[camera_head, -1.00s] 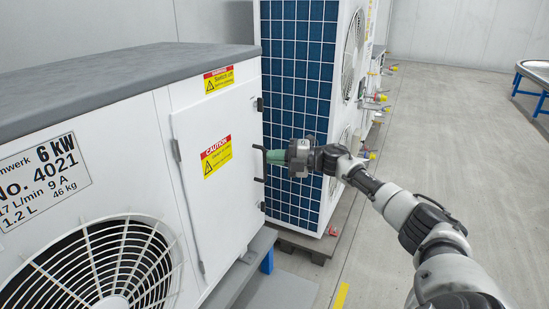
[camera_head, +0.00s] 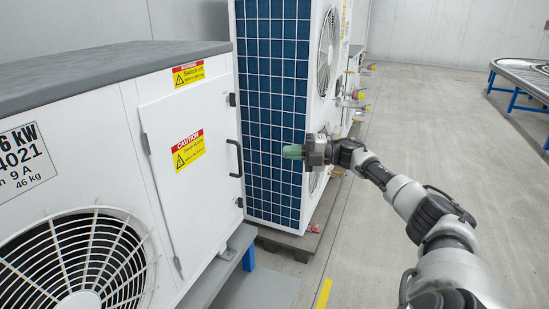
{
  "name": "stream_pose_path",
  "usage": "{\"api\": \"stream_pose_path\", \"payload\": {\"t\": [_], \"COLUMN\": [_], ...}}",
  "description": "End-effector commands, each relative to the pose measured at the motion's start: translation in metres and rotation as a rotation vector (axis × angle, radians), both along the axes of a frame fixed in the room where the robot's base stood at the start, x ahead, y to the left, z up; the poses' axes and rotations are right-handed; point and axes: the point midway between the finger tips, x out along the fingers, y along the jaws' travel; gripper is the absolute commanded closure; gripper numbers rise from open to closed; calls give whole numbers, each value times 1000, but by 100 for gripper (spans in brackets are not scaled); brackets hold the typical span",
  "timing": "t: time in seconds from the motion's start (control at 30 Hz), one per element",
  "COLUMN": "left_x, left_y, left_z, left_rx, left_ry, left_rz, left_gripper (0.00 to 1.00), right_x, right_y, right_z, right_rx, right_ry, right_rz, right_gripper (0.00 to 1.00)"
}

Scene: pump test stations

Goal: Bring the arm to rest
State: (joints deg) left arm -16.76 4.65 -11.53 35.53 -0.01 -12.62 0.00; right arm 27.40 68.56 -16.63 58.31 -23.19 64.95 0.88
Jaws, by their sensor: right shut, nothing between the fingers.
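My right arm (camera_head: 435,215) comes in from the lower right and reaches toward the middle of the view. Its gripper (camera_head: 290,151) is shut and empty, with greenish fingers pointing left. The gripper shows in front of the blue grid face of the tall unit. It is apart from the black door handle (camera_head: 235,158) of the white pump cabinet at left. The cabinet door (camera_head: 190,175) is shut and carries yellow caution labels. My left gripper is not in view.
The tall unit (camera_head: 272,100) with a blue grid and side fans stands on a dark pallet (camera_head: 290,243) behind the arm. Coloured valves (camera_head: 358,95) stick out farther back. A blue-legged table (camera_head: 520,85) stands at the far right. The grey floor (camera_head: 440,130) between is clear.

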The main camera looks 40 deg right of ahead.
Motion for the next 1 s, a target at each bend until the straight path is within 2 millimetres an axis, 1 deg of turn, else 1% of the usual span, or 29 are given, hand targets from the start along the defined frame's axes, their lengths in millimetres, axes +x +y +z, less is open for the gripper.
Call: {"api": "stream_pose_path", "payload": {"t": [0.03,0.1,0.4,0.47,0.53,0.57,0.67,0.7,0.77,0.8,0.87,0.9,0.97,1.0], "left_x": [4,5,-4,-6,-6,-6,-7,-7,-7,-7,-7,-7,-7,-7], "left_y": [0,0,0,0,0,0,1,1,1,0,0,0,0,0], "left_z": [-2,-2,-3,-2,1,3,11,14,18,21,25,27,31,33], "left_rx": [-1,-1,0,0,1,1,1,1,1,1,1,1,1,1], "left_ry": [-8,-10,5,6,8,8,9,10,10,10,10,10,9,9], "left_rz": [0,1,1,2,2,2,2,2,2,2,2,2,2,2], "left_gripper": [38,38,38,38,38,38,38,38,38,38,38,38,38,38], "right_x": [-3,-6,-8,-6,0,3,12,13,10,5,-6,-15,-33,-46], "right_y": [-5,-9,-12,-11,-9,-8,-1,3,10,15,24,32,44,52], "right_z": [-1,-1,-1,-8,-28,-40,-101,-130,-176,-206,-250,-279,-320,-347], "right_rx": [0,1,4,19,62,89,207,259,332,374,431,466,511,537], "right_ry": [0,1,2,10,34,50,129,170,241,289,365,417,497,551], "right_rz": [-1,-1,0,-13,-49,-72,-189,-247,-339,-399,-488,-544,-628,-682], "right_gripper": [100,100,100,100,100,100,100,100,100,100,100,100,100,100]}}
